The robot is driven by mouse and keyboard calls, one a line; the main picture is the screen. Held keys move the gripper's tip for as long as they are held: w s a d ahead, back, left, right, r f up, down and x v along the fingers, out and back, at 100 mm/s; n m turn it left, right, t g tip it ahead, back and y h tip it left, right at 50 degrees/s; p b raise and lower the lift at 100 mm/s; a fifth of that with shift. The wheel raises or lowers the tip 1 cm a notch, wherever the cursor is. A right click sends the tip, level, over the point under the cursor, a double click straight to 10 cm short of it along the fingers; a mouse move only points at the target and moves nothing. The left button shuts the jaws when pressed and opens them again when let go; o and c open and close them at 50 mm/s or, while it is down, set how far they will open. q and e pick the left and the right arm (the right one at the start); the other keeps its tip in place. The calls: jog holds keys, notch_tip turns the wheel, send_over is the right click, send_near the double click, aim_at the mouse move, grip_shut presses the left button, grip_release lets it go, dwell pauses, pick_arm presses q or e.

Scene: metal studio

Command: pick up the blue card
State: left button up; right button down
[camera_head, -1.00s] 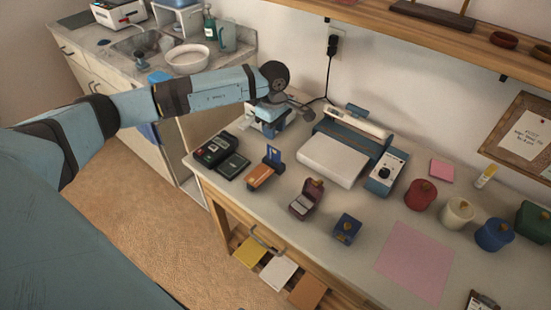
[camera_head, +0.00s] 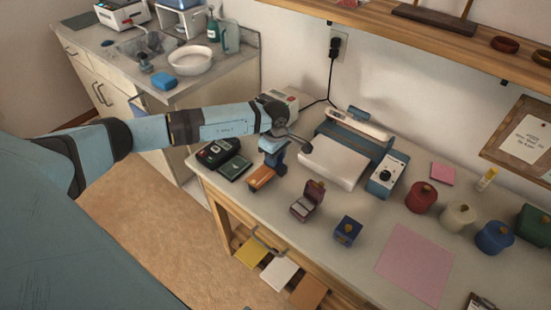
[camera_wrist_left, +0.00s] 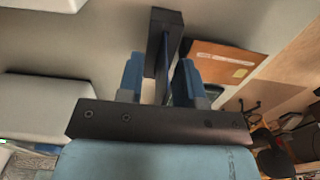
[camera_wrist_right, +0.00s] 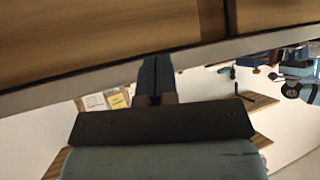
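My left gripper (camera_head: 273,155) is low over the table, at the orange and dark card holder (camera_head: 261,177). In the left wrist view its two blue fingers (camera_wrist_left: 160,80) stand apart. A thin dark upright panel, seen nearly edge-on, lies between them with gaps; it appears to be the blue card (camera_wrist_left: 163,82). In the head view the fingers cover the card, so I cannot separate it from them. My right gripper (camera_wrist_right: 153,78) shows only in its wrist view, its fingers together and nothing visible between them.
A black card terminal (camera_head: 217,153) stands left of the holder, with a dark flat device beside it. A pink sheet (camera_head: 415,264) lies farther right.

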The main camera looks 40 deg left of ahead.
pick_arm(q)
grip_shut()
jog(key=shift+r, duration=0.1)
